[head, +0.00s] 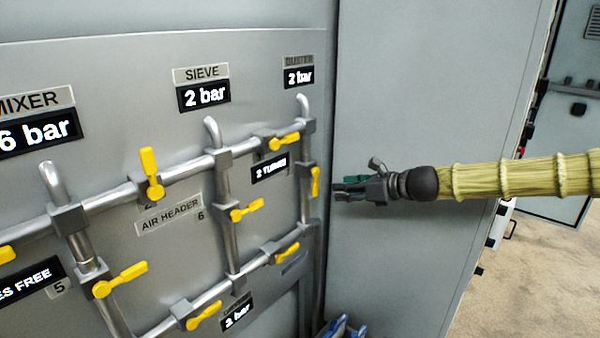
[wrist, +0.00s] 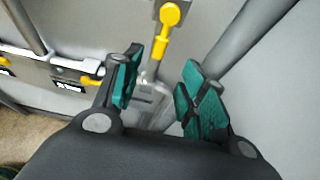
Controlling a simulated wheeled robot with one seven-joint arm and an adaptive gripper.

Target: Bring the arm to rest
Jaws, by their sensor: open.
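My gripper (head: 350,189) is in front of the grey panel's right end, close to a yellow valve handle (head: 315,181) on the rightmost vertical pipe. In the wrist view my gripper (wrist: 165,98) is open, its green-padded fingers apart with nothing between them. A yellow handle (wrist: 161,42) shows just beyond the fingertips there, and I see no contact. My arm, in a ribbed yellowish sleeve, reaches in from the right in the head view.
Steel pipes (head: 190,167) with several yellow valves cross the panel (head: 110,60). A flat grey cabinet side (head: 430,80) stands behind my gripper. Blue objects (head: 343,328) lie low at the panel's foot. Open floor (head: 540,270) shows at lower right.

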